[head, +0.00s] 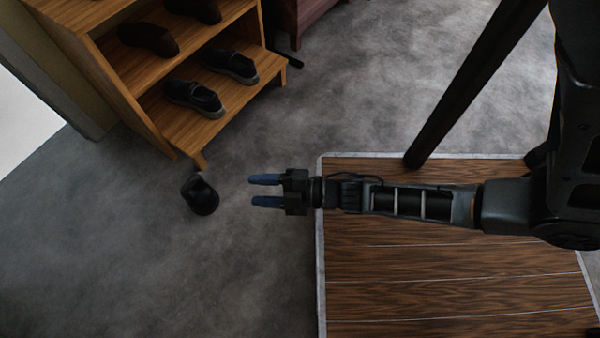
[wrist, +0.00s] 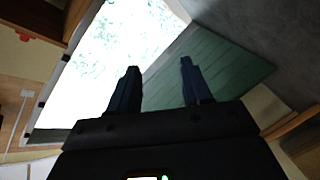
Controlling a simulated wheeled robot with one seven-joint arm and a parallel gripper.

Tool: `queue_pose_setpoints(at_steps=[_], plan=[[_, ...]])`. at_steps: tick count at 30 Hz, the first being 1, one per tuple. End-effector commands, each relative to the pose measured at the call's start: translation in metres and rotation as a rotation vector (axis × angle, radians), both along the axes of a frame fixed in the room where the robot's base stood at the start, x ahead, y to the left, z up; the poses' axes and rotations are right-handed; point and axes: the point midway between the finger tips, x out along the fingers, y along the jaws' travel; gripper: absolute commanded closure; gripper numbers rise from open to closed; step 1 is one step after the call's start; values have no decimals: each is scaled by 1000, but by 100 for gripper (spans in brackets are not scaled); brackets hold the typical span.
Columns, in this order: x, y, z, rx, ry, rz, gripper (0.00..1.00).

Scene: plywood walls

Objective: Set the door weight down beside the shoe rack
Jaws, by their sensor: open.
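The door weight (head: 201,195) is a small black object standing on the grey floor in the head view. It is just in front of the near leg of the wooden shoe rack (head: 213,128), with a small gap between them. My gripper (head: 266,189) is to the right of the weight, its two blue fingers apart and empty, pointing left towards it without touching. In the wrist view my gripper (wrist: 157,75) is also open with nothing between the fingers. The weight is not visible in the wrist view.
Dark shoes (head: 195,97) stand on the rack's shelves. A dark wooden platform with a pale edge (head: 320,250) lies under my arm. A reddish piece of furniture (head: 312,14) is at the back. Grey floor (head: 110,260) is clear at the front left.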

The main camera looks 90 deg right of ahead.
Motion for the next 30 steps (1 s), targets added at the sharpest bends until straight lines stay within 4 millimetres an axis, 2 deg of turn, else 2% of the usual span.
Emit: queue_pose_setpoints(at_steps=[1,3,5,9,12,16,18,21,30], plan=[[-14,12,20,66,-1,0,51],[-28,25,49,173,-5,-12,51],[-40,36,75,269,-4,-21,51],[-63,61,139,507,5,-45,51],[-75,75,182,667,21,-62,51],[-83,87,225,826,41,-81,51],[-86,91,240,881,50,-89,51],[-87,94,251,923,56,-96,51],[-87,94,254,932,56,-97,51]])
